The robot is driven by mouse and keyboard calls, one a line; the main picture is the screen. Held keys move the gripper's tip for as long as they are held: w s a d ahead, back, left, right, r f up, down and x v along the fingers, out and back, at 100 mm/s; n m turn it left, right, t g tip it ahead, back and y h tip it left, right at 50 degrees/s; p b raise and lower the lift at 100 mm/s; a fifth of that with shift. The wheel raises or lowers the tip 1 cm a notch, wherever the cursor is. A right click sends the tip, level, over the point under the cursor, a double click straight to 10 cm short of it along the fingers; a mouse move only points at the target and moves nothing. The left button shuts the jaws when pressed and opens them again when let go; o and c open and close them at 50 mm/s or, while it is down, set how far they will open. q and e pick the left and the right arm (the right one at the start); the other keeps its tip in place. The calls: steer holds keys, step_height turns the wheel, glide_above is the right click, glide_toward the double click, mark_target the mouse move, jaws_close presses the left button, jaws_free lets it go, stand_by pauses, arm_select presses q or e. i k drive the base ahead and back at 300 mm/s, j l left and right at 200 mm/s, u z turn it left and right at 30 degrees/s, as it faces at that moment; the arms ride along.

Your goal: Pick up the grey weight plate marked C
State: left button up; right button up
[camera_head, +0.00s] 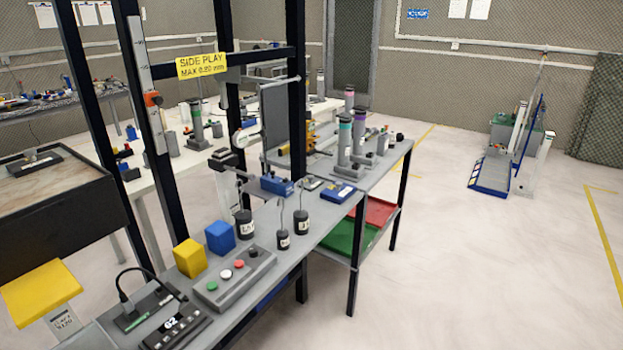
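I cannot make out a grey weight plate marked C; nothing readable as a C shows at this distance. Dark labelled weights with hooks stand on the near grey bench (330,228): one at the left (244,226), a smaller one in the middle (284,241) and one at the right (301,224). Their labels are too small to read surely. Farther along the bench stand grey posts with coloured bands, such as one with a teal top (344,140). Neither of my grippers is in view.
A yellow block (190,258), a blue block (220,238) and a button box (235,279) sit on the near bench. Dark frame posts (297,100) rise beside it. Red (374,213) and green (345,236) trays lie below. The floor at right (490,270) is clear.

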mark_target(310, 184)
steer(key=i+l+u, duration=0.1)
steer(key=i+l, duration=0.15)
steer(key=i+l+u, duration=0.1)
steer(key=l, duration=0.3)
steer(key=i+l, duration=0.35)
steer(key=i+l+u, duration=0.15)
steer(key=l, duration=0.25)
steer(key=i+l+u, duration=0.1)
steer(key=i+l, duration=0.15)
steer(key=l, duration=0.1)
